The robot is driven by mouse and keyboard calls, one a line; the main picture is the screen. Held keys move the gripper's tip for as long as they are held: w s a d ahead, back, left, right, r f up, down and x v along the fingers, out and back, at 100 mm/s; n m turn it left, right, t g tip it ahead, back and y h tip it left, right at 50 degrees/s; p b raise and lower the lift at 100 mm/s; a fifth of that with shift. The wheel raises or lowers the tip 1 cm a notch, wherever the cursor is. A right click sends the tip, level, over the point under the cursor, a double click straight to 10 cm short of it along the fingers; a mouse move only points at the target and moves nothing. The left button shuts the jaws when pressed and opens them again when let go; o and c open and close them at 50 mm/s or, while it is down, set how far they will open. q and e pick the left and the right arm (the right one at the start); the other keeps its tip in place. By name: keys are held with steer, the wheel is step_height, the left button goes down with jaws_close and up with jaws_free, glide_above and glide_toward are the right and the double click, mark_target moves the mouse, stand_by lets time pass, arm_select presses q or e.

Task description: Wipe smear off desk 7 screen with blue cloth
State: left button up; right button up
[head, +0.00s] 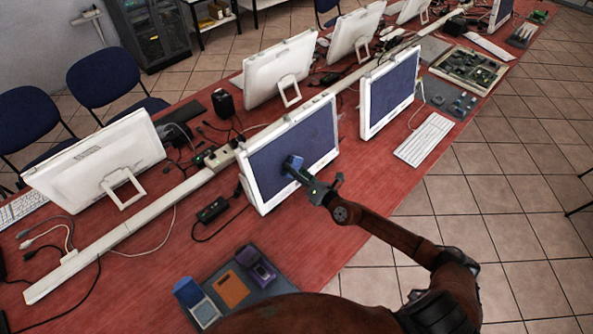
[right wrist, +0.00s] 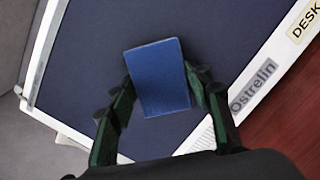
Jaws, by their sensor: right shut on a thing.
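The blue cloth (right wrist: 160,77) is a folded rectangular pad held between the fingers of my right gripper (right wrist: 158,98), which is shut on it. In the head view my right gripper (head: 304,174) holds the cloth (head: 291,163) in front of the lower middle of a white monitor's dark screen (head: 296,145). The cloth is at or very near the glass; I cannot tell if it touches. In the right wrist view the bezel reads "Ostrelin" beside a cut-off "DESK" label (right wrist: 303,25), its number out of frame. I cannot make out a smear on the screen. My left gripper is not in view.
A second monitor (head: 389,92) with a keyboard (head: 424,139) stands to the right. A white cable rail (head: 120,232) runs along the red table behind the screens. A grey mat (head: 270,290) with an orange card and purple device lies in front. Loose cables lie at left.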

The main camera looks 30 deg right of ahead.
mark_target(301, 160)
steer(key=shift+w, duration=0.1)
